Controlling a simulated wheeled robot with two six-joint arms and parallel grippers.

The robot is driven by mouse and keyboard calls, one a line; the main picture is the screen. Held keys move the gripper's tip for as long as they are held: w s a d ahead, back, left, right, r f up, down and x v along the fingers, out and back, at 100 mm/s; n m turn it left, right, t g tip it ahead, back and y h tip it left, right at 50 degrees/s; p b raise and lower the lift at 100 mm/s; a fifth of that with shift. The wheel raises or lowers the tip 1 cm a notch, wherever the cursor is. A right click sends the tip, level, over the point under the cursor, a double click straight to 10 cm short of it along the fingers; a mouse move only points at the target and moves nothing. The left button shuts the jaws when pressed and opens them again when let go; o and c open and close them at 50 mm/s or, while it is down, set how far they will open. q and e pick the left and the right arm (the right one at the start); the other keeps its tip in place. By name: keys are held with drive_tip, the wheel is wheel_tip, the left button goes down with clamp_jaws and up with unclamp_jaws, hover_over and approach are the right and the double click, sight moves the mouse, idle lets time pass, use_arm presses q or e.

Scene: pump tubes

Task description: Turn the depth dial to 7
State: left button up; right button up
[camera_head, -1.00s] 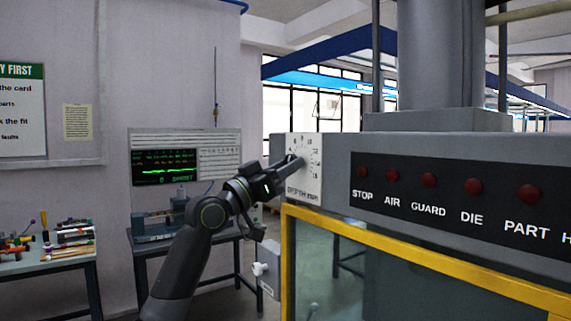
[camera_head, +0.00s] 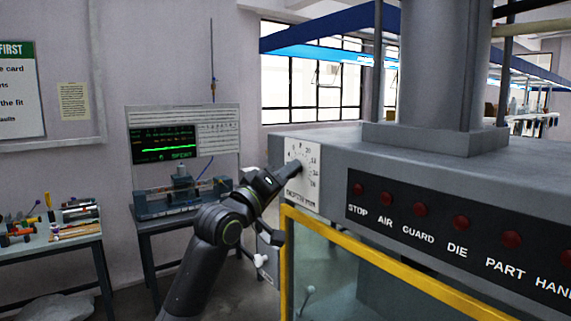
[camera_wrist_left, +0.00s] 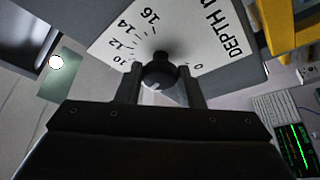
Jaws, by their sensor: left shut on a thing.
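The depth dial is a dark round knob (camera_wrist_left: 160,72) on a white plate (camera_head: 307,194) marked DEPTH, fixed to the grey machine's left corner. In the left wrist view the plate (camera_wrist_left: 196,38) shows 10, 12, 14, 16 and 0; the other numbers are hidden. My left gripper (camera_head: 289,171) reaches the dial from the left. In the wrist view its two fingers (camera_wrist_left: 160,82) stand on either side of the knob, shut on it. I cannot read which number the knob points to. My right gripper is not in view.
A panel with several red lamps (camera_head: 420,209) runs right of the dial. Below is a yellow-framed guard (camera_head: 380,267). A workbench with a green-trace screen (camera_head: 163,143) stands behind my left arm. A table with tools (camera_head: 62,236) is at the far left.

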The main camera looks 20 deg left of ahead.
use_arm(q)
drive_tip(key=shift+n, duration=0.3)
drive_tip(key=o, duration=1)
drive_tip(key=shift+c, duration=0.2)
drive_tip(key=b+v, duration=0.6)
drive_tip(key=v, duration=1.1)
drive_tip(key=shift+s+b, duration=0.3)
